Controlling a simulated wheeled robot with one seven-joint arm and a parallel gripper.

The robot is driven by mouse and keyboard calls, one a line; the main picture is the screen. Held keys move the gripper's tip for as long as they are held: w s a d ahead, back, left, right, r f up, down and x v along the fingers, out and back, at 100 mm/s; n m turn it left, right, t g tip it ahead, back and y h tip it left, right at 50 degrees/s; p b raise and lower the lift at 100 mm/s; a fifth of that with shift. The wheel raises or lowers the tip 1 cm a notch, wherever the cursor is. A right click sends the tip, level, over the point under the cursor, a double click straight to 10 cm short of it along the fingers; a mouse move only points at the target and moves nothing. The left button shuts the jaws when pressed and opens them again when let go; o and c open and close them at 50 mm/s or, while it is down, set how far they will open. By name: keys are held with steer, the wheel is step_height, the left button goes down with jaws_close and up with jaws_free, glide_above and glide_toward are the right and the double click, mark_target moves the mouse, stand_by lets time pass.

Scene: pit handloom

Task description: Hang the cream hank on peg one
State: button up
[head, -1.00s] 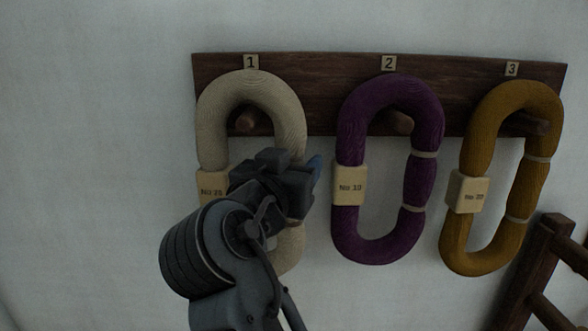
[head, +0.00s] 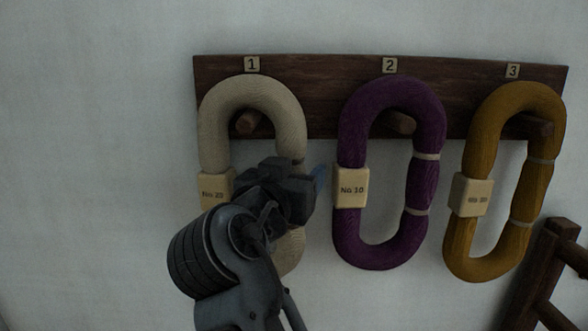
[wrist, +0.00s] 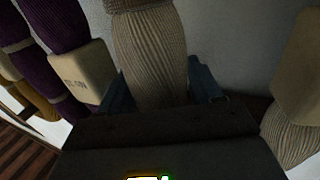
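The cream hank (head: 220,112) is at the left of the rack, its loop around peg one (head: 247,122) under the number 1 plate (head: 251,65). Its top bend lies above the peg; I cannot tell whether it rests on it. Its tag (head: 213,188) faces out on the left strand. My gripper (head: 307,182) is at the right strand, low down, and hides part of it. In the wrist view, the cream strand (wrist: 153,65) runs between the two blue fingers of my gripper (wrist: 160,92), which close against its sides.
The dark peg board (head: 325,80) is fixed to a pale wall. A purple hank (head: 428,185) hangs on peg two, close to the right of my gripper. An ochre hank (head: 462,235) hangs on peg three. A wooden frame (head: 540,265) stands at the lower right. The wall at left is clear.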

steer(key=o, duration=0.3)
steer(key=shift+s+a+r, duration=0.1)
steer(key=shift+r, duration=0.15)
steer(key=shift+o, duration=0.2)
